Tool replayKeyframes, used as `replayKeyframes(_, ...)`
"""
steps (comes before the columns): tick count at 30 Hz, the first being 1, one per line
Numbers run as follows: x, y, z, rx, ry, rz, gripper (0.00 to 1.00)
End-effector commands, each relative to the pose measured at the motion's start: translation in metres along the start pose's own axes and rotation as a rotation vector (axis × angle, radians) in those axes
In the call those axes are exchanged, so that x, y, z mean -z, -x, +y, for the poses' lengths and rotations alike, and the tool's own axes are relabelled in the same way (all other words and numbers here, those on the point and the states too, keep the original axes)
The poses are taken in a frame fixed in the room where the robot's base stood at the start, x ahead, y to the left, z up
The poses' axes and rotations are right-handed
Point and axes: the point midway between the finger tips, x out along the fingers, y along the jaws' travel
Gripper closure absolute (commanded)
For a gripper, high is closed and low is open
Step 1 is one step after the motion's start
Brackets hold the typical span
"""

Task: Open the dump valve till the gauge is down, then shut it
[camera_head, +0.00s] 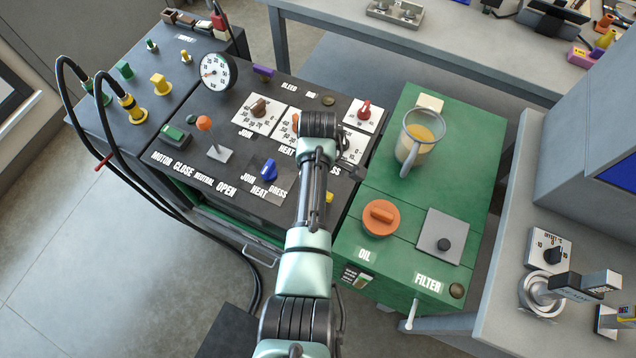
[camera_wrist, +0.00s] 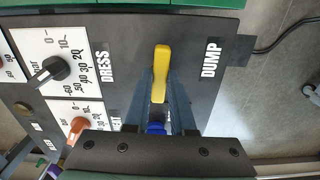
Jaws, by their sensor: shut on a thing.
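The dump valve's yellow lever (camera_wrist: 160,70) stands in the wrist view beside the DUMP label, its long side parallel to the lettering. My gripper (camera_wrist: 160,100) is shut on the lever's lower end as pictured, with a finger on each side. The round white pressure gauge (camera_head: 214,72) stands at the back left of the black panel in the head view. Its needle is too small to read surely.
A blue selector knob (camera_head: 267,169) is left of my arm; it also shows between my fingers (camera_wrist: 155,128). An orange-knobbed lever (camera_head: 204,123) stands farther left. A jug (camera_head: 418,140), an orange oil cap (camera_head: 381,217) and a filter plate (camera_head: 440,237) are on the green top at right.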

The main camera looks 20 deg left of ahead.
Motion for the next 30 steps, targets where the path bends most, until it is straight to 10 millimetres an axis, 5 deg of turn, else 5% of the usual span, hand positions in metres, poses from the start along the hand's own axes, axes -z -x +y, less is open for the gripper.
replayKeyframes(21,0.0020,0.0011,0.0007,-0.003,0.078,0.004,1.00)
replayKeyframes(22,0.0020,0.0011,0.0007,-0.003,0.078,0.004,0.74)
replayKeyframes(24,0.0018,0.0011,0.0007,-0.003,0.078,0.004,0.61)
replayKeyframes(27,0.0014,0.0008,0.0005,-0.002,0.077,0.003,0.47)
replayKeyframes(30,0.0011,0.0006,0.0003,-0.001,0.076,0.002,0.47)
